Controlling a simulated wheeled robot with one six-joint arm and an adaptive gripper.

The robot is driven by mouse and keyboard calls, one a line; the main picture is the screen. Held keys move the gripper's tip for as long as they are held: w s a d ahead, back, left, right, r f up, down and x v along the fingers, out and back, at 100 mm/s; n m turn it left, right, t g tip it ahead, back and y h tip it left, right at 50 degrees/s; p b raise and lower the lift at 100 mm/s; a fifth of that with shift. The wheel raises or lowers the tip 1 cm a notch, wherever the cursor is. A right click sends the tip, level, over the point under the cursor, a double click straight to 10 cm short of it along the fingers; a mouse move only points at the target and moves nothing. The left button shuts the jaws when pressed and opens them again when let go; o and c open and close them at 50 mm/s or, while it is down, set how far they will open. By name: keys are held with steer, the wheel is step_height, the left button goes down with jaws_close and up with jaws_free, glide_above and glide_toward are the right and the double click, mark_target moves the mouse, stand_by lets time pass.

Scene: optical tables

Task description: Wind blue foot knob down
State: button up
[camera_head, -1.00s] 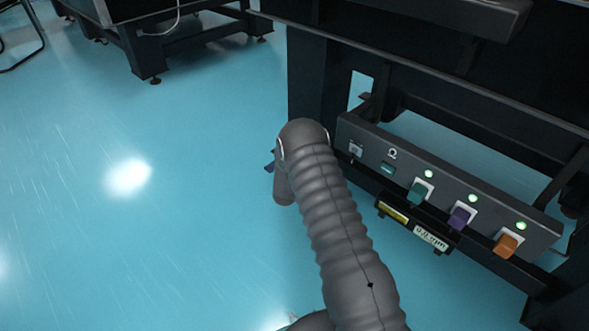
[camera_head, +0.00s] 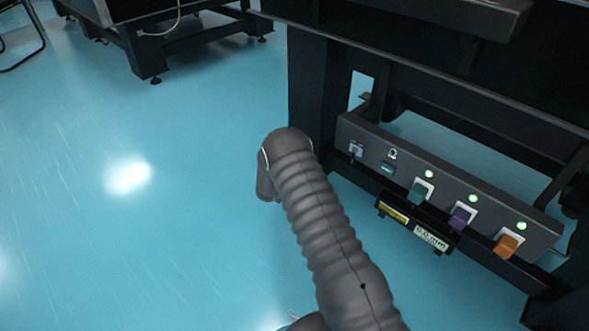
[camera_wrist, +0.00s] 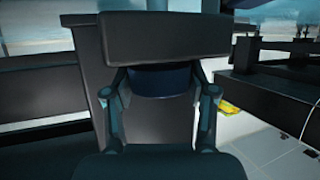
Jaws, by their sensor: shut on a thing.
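The blue foot knob (camera_wrist: 160,82) shows in the wrist view as a dark blue rounded band under a dark slab. My gripper (camera_wrist: 161,92) has one finger on each side of it and is shut on it. The knob's lower part and the exact finger contacts are hard to make out in the dark. In the head view my grey ribbed arm reaches down beside the near table leg (camera_head: 313,95) and hides the knob and gripper.
A control panel (camera_head: 465,190) with teal, purple and orange switches and green lights runs along the table on the right. A small readout (camera_head: 430,238) hangs below it. Another table's leg (camera_head: 142,52) stands at the back left. Blue floor (camera_head: 90,240) is open on the left.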

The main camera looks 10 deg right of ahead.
steer(key=shift+w+a+r, duration=0.1)
steer(key=o, duration=0.9)
steer(key=v, duration=1.2)
